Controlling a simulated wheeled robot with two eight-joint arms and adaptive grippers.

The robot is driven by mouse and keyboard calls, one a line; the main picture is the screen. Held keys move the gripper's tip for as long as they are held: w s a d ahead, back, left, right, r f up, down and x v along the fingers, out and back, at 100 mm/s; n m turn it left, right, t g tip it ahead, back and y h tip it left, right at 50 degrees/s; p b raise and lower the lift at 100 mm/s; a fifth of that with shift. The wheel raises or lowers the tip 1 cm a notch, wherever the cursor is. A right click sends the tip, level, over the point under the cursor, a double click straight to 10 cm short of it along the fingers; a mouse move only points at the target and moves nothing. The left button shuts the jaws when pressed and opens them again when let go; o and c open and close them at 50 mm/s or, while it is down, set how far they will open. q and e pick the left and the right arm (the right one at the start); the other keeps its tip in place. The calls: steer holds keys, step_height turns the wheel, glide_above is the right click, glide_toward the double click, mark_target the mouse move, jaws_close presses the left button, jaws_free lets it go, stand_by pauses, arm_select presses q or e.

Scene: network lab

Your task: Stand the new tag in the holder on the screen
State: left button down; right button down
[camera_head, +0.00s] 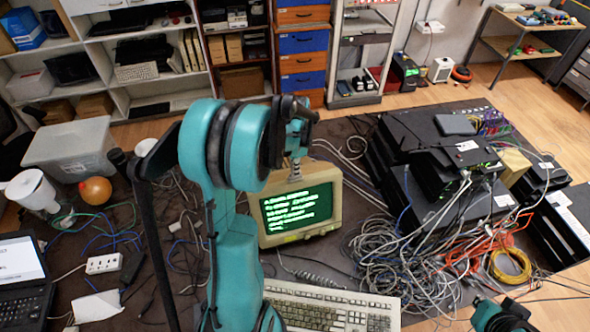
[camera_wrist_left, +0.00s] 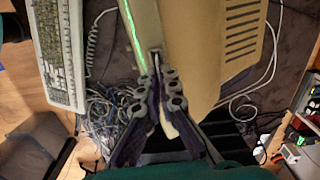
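The screen is a beige monitor (camera_head: 333,206) with green text lit on its face. My left gripper (camera_head: 295,176) points down at the monitor's top edge. In the left wrist view its fingers (camera_wrist_left: 158,78) are closed together on a thin pale piece (camera_wrist_left: 168,122), seen nearly edge-on, which looks like the tag. The fingertips are at a small dark slot or clip (camera_wrist_left: 155,52) on the monitor's edge, which looks like the holder. Whether the tag is seated in it cannot be told. My right gripper (camera_head: 508,320) is at the bottom right, partly cut off, its fingers unclear.
A keyboard (camera_head: 330,307) lies in front of the monitor. Tangled cables (camera_head: 400,240) and black network boxes (camera_head: 440,160) fill the right of the table. A laptop (camera_head: 22,275), a power strip (camera_head: 103,263) and an orange ball (camera_head: 95,190) are at the left.

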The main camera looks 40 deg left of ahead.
stand_by(0.3)
arm_select(q)
steer(key=c, duration=1.6)
jaws_free()
steer(key=shift+c, duration=0.2)
step_height(320, 180, up, 12)
